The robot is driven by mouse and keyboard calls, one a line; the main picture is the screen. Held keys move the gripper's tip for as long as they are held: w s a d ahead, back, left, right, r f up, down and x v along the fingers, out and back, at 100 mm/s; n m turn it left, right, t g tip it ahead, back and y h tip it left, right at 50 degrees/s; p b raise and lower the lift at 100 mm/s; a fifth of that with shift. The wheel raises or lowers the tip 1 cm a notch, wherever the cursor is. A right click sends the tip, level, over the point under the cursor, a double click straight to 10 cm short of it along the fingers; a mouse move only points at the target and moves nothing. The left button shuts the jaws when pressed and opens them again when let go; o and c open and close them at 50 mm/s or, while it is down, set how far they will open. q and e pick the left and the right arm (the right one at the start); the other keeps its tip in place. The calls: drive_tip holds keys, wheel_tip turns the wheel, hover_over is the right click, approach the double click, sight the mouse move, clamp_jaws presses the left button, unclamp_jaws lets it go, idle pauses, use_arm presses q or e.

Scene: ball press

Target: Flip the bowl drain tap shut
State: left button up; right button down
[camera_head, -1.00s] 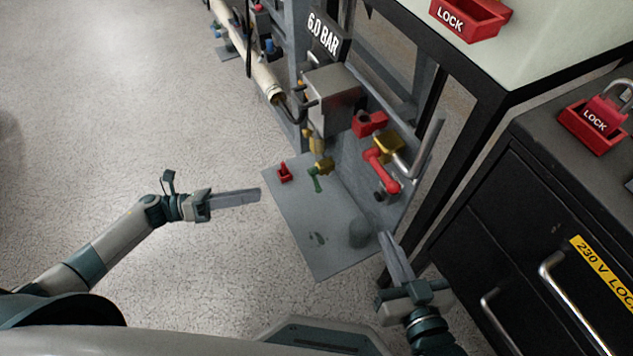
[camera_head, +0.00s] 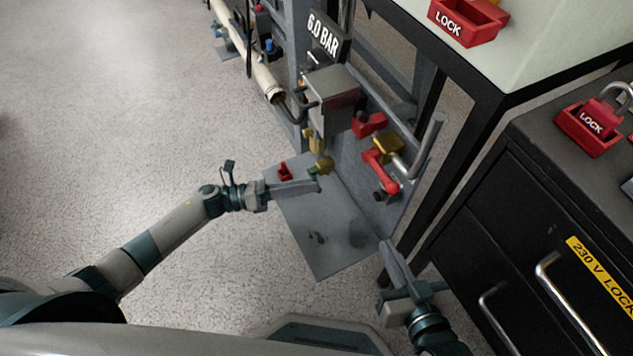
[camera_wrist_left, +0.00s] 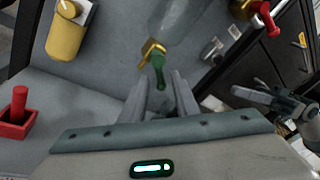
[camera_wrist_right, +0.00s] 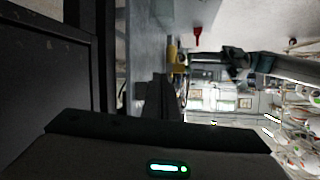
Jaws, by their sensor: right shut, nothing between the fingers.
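The bowl drain tap has a brass body (camera_head: 324,165) and a green lever, low on the grey panel above the base plate. In the left wrist view its green lever (camera_wrist_left: 159,70) hangs down from the brass body (camera_wrist_left: 152,47), below a grey, glassy bowl (camera_wrist_left: 190,22). My left gripper (camera_head: 316,186) is open, its fingers pointing at the tap. In the left wrist view the lever lies in the gap between the fingertips; I cannot tell whether they touch it. In the head view the fingers partly hide the lever. My right gripper (camera_head: 386,245) is shut and empty at the plate's right edge.
A black cabinet (camera_head: 520,220) stands close to my right arm. The floor at left is clear.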

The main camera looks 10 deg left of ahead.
use_arm(q)
drive_tip(key=shift+x, duration=1.55)
clamp_jaws()
